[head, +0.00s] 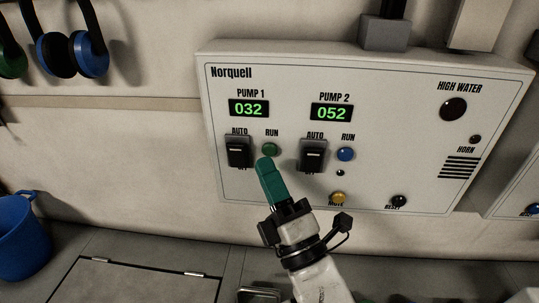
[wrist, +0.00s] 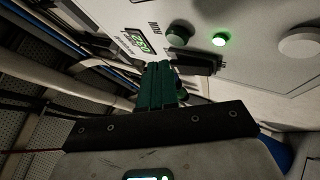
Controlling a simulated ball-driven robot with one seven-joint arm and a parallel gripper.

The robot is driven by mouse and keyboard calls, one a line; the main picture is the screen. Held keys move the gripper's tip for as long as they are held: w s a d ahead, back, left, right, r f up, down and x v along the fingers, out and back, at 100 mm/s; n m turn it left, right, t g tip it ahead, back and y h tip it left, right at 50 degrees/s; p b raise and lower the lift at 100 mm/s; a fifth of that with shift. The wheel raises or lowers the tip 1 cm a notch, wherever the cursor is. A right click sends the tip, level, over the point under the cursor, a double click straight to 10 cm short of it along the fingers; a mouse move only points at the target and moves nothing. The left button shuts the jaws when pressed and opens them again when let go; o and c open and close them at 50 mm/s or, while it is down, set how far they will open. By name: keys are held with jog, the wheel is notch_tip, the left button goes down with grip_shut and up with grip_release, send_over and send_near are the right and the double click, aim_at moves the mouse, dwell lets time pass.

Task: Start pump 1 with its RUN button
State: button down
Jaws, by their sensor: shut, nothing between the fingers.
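The Norquell panel (head: 225,185) is on the wall. Its PUMP 1 display (head: 249,108) reads 032. The green RUN button (head: 270,149) for pump 1 sits beside a black AUTO switch (head: 238,152). My gripper (head: 265,162) is shut and empty, its teal fingertips just below the green button; I cannot tell whether they touch it. In the wrist view, my gripper (wrist: 159,68) points at the panel, with a green button (wrist: 180,31) beyond its tips. A small lamp (wrist: 221,40) near that button glows green. My fingers may hide this lamp in the head view.
PUMP 2 has a display (head: 331,113) reading 052, an AUTO switch (head: 313,155) and a blue RUN button (head: 346,154). A yellow button (head: 338,198) and a black RESET button (head: 399,201) lie lower right of my fingers. A blue bucket (head: 22,235) stands far left.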

jog(key=s+b, duration=0.5)
jog(key=b, duration=0.1)
jog(key=shift+s, duration=0.2)
jog(key=shift+f, duration=0.1)
dwell(0.5)
